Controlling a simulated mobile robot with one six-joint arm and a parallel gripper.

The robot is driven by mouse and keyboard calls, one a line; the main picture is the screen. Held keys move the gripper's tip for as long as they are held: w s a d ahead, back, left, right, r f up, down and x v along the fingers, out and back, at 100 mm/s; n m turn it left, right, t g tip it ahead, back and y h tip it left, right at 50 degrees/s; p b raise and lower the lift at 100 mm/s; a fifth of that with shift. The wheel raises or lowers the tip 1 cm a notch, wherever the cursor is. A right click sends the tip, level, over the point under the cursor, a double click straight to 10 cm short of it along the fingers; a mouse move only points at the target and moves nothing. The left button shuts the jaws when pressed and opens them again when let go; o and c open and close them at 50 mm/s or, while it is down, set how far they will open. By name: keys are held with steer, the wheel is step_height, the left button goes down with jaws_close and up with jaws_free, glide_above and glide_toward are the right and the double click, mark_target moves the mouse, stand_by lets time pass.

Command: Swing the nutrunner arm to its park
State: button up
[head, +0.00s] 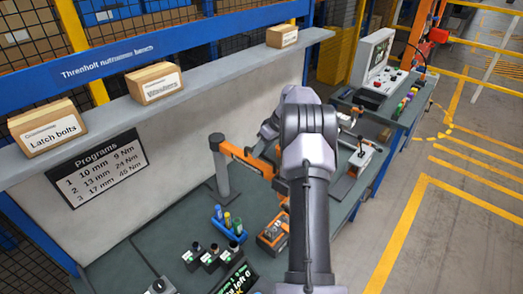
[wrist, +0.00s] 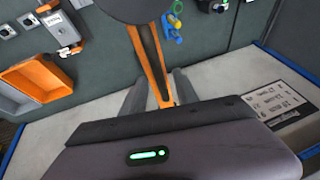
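The nutrunner arm (head: 245,158) is an orange link on a grey upright post (head: 222,175) at the back of the bench. It reaches right from the post, and its far part is hidden behind my own arm. In the wrist view an orange bar with a dark middle strip (wrist: 150,55) runs from under a dark round part down between the two grey fingers of my gripper (wrist: 160,95). The fingers lie on either side of the bar; I cannot tell whether they touch it. In the head view my gripper is mostly hidden by my arm. I cannot make out a park holder.
On the bench are a blue holder with coloured tools (head: 229,228), black sockets (head: 208,258) and an orange tray (head: 273,232). A shelf with boxes (head: 154,83) and a programs sign (head: 97,168) stand behind. Open floor (head: 455,235) lies to the right.

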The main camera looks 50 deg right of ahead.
steer(key=shift+r, duration=0.1)
steer(key=p+v, duration=0.1)
steer(key=v, duration=1.6)
steer(key=shift+r, duration=0.15)
steer(key=shift+d, duration=0.1)
